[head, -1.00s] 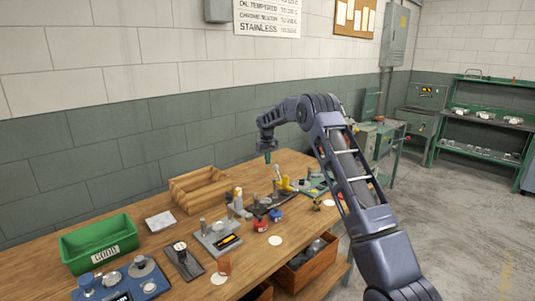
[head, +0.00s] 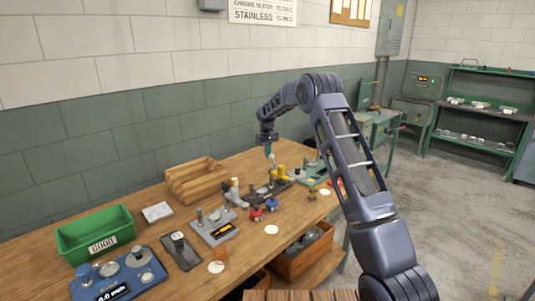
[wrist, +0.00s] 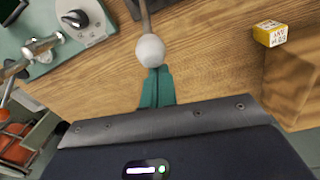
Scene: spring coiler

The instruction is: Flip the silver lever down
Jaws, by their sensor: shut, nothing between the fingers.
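A grey rod with a pale ball knob (wrist: 150,51), which looks like the silver lever, shows at the top middle of the wrist view. In the head view the knob (head: 271,158) stands above a dark-based device on the bench. My gripper (wrist: 154,72) has its teal fingers shut and empty. Their tips are right at the near edge of the knob and overlap it in the picture; I cannot tell if they touch. In the head view my gripper (head: 267,149) points down just above the knob. The lever's pivot is hidden.
A green device with a dial (wrist: 82,20) and a silver cylinder is at the upper left of the wrist view. A small yellow box (wrist: 270,33) lies at the right. The bench also holds a wooden tray (head: 197,182), a green bin (head: 95,236) and several fixtures.

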